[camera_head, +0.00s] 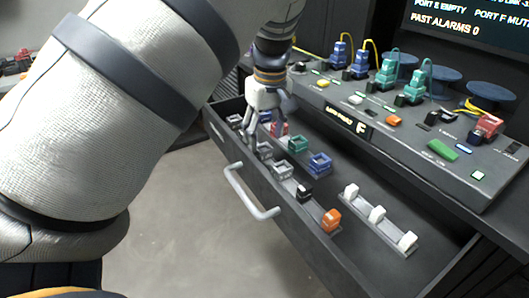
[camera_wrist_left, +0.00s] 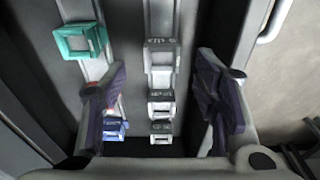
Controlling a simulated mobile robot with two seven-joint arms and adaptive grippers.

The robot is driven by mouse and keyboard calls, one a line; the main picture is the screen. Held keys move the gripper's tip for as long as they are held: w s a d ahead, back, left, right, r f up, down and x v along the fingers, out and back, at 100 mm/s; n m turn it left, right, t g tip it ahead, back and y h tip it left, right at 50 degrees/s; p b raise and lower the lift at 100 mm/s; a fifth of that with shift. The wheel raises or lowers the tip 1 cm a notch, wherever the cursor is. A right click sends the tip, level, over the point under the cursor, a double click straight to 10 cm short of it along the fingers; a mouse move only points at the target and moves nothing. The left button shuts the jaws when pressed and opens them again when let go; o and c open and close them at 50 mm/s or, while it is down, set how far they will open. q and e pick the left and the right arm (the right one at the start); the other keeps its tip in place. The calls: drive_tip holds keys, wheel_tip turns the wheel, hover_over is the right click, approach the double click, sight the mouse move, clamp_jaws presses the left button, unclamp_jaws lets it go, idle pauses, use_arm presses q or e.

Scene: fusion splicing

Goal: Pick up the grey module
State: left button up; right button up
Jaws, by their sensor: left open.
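Several grey modules stand in a row on a rail in the open drawer. In the head view one grey module (camera_head: 265,151) is just below my left gripper (camera_head: 264,118), another (camera_head: 282,170) is nearer the camera, and one (camera_head: 235,121) is at the far end. My left gripper points down over the row, open and empty. In the left wrist view its fingers (camera_wrist_left: 160,108) are spread on either side of the row, with a grey module (camera_wrist_left: 161,102) between them and another (camera_wrist_left: 161,55) above it in the picture. Contact cannot be told. My right gripper is not in view.
A parallel rail holds a teal module (camera_head: 298,143), a blue module (camera_head: 319,163) and a red one (camera_head: 280,129). A black module (camera_head: 304,192) and an orange module (camera_head: 331,221) share the grey row. White pieces (camera_head: 377,214) stand nearby. The drawer handle (camera_head: 250,195) juts out; a panel (camera_head: 440,150) stands behind.

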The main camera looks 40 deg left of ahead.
sight(263, 150)
use_arm(q)
drive_tip(key=f, duration=0.3)
drive_tip(key=shift+s+a+f, duration=0.1)
drive_tip(key=shift+a+f, duration=0.1)
drive_tip(key=shift+f, duration=0.05)
drive_tip(key=c, duration=1.1)
drive_tip(key=shift+o, duration=0.2)
